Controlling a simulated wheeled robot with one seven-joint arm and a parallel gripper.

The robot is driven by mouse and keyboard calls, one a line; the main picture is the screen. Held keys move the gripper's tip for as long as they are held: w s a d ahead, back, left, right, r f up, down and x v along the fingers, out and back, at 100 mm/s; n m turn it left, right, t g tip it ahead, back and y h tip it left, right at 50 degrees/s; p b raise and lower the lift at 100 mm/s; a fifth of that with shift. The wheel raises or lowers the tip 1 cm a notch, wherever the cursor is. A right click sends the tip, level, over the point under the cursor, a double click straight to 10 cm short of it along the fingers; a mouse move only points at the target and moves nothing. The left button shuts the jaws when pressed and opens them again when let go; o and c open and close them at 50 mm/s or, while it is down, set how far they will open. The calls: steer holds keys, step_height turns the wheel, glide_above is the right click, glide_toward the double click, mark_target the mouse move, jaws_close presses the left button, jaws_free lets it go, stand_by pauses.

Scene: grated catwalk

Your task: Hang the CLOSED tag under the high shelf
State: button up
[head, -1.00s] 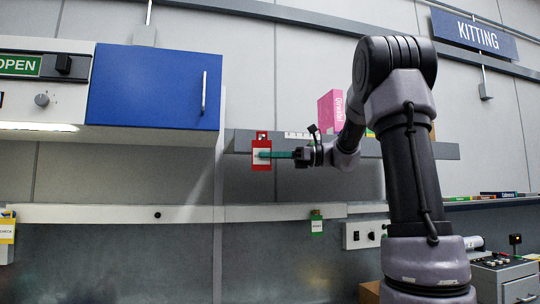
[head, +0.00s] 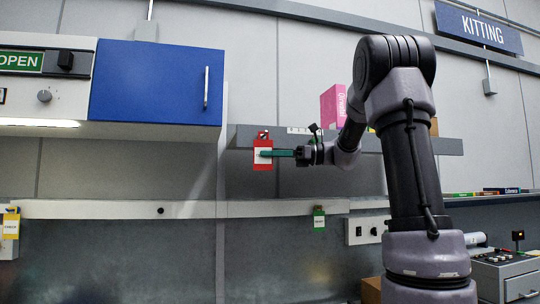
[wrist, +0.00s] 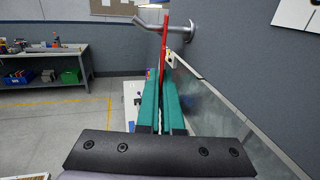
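A red tag (head: 263,155) with a white label hangs upright in front of the left end of the high grey shelf (head: 400,146). Its wording is too small to read. My gripper (head: 268,153) is shut on the tag, with its teal fingers coming from the right. In the wrist view the tag (wrist: 163,48) shows edge-on between the fingertips (wrist: 162,82). A bent metal hook (wrist: 150,25) stands out by the tag's top end. I cannot tell whether the hook passes through the tag's hole.
A blue cabinet (head: 157,85) is left of the tag. A pink box (head: 334,106) stands on the shelf. A yellow tag (head: 11,224) and a green tag (head: 319,219) hang along the lower rail (head: 110,209).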

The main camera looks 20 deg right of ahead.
steer(key=o, duration=0.4)
steer(key=shift+o, duration=0.2)
steer(key=shift+d, duration=0.1)
steer(key=v, duration=1.1)
steer(key=s+a+f+n+g+h, duration=0.2)
steer(key=s+a+f+n+h, duration=0.4)
steer(key=s+a+f, duration=0.4)
steer(key=s+d+f+n+t+h, duration=0.3)
steer(key=s+f+n+t+h, duration=0.1)
steer(key=s+f+n+h, duration=0.5)
steer(key=shift+s+f+n+t, duration=0.3)
steer(key=shift+s+f+n, duration=0.05)
steer(key=shift+s+n, duration=0.7)
